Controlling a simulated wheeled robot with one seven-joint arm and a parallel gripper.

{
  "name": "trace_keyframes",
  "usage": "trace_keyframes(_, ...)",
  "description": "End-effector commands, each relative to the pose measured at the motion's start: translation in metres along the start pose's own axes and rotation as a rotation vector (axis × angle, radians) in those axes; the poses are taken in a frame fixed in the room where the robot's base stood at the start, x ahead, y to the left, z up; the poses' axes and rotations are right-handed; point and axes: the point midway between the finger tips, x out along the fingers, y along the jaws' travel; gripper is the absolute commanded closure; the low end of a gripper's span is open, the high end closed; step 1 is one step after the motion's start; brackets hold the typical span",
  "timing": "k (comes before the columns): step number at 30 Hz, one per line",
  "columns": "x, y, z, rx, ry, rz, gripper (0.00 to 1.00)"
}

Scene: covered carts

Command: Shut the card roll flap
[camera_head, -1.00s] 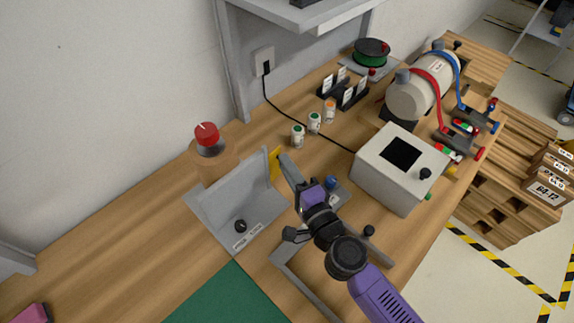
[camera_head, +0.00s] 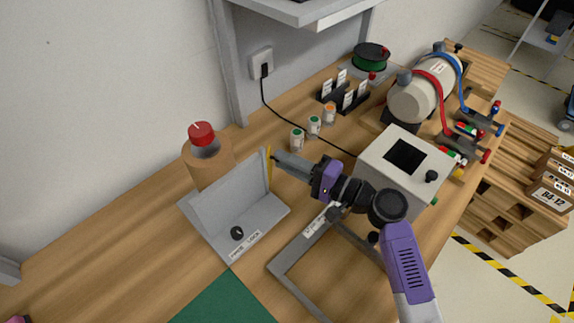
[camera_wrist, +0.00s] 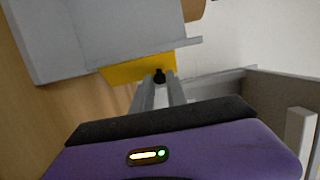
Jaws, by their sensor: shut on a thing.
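A grey upright panel (camera_head: 228,188), seemingly the flap, stands on a grey base plate with a small black knob (camera_head: 237,233) and a white label. A yellow strip (camera_head: 268,168) runs up the panel's right edge. It also shows in the wrist view (camera_wrist: 125,73), along the edge of the grey panel. My gripper (camera_head: 277,161) reaches in from the right at this edge. In the wrist view its fingers (camera_wrist: 160,88) are closed around a small black piece (camera_wrist: 159,75) at the yellow strip. The exact contact is partly hidden by the fingers. No card roll can be made out for certain.
A brown cylinder with a red top (camera_head: 203,140) stands close behind the panel. A grey frame (camera_head: 300,255) lies right of the base plate, under my arm. A white box (camera_head: 375,165) stands to the right. A green mat (camera_head: 225,300) lies in front; bare wood is at left.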

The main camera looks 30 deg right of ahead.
Motion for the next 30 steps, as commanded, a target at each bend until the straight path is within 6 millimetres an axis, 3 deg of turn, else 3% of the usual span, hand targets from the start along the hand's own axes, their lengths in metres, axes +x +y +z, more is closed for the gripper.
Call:
trace_keyframes(15, 0.0, -0.0015, -0.001, -0.001, -0.016, -0.002, 1.0)
trace_keyframes(16, 0.0, -0.0014, -0.001, -0.001, -0.016, -0.002, 0.78)
trace_keyframes(19, -0.0001, -0.001, -0.0009, -0.001, -0.016, -0.001, 0.61)
trace_keyframes(30, -0.0049, 0.0012, -0.001, 0.0, -0.015, 0.001, 0.61)
